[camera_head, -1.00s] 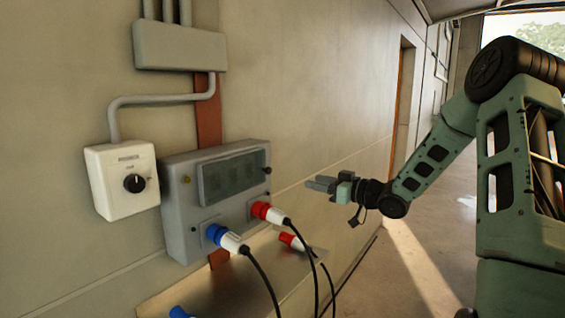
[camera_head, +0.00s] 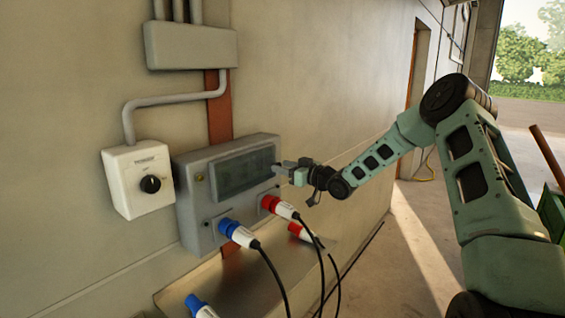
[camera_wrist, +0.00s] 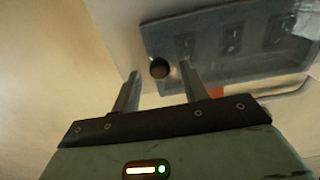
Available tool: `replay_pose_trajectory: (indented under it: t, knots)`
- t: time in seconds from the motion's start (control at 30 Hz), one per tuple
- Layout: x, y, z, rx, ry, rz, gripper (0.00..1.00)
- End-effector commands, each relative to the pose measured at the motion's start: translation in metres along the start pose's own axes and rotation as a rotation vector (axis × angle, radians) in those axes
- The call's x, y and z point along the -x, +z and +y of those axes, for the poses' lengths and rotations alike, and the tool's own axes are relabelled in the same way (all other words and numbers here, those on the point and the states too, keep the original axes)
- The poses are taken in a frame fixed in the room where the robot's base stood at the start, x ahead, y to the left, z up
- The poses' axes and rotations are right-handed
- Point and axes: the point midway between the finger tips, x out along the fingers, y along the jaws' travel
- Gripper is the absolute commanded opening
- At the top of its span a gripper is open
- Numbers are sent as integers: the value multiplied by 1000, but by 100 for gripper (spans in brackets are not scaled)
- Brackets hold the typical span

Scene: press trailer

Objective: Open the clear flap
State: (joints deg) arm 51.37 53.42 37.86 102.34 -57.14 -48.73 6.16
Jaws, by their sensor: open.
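The clear flap (camera_head: 243,172) is a dark see-through cover on the front of the grey socket box (camera_head: 190,218). It looks shut, and switches show through it in the wrist view (camera_wrist: 225,62). A small round dark knob (camera_wrist: 159,68) is at the flap's edge in the wrist view. My gripper (camera_head: 279,169) is at the right end of the box in the head view. In the wrist view its two fingers (camera_wrist: 158,84) are apart, with the knob between and just beyond their tips. I cannot tell whether either finger touches it.
A blue plug (camera_head: 230,229) and a red plug (camera_head: 270,203) with hanging black cables sit below the flap. A white switch box (camera_head: 125,185) is on the wall at the left. A metal shelf (camera_head: 235,285) with loose plugs lies underneath.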

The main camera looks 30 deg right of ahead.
Motion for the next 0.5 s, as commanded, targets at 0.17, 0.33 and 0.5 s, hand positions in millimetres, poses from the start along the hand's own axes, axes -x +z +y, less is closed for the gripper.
replay_pose_trajectory:
  t: [0.17,0.33,0.5]
  knots:
    - [-10,0,0,-1,1,-1,44]
    - [-12,1,0,-1,1,-1,44]
    - [-11,1,0,-1,0,-1,25]
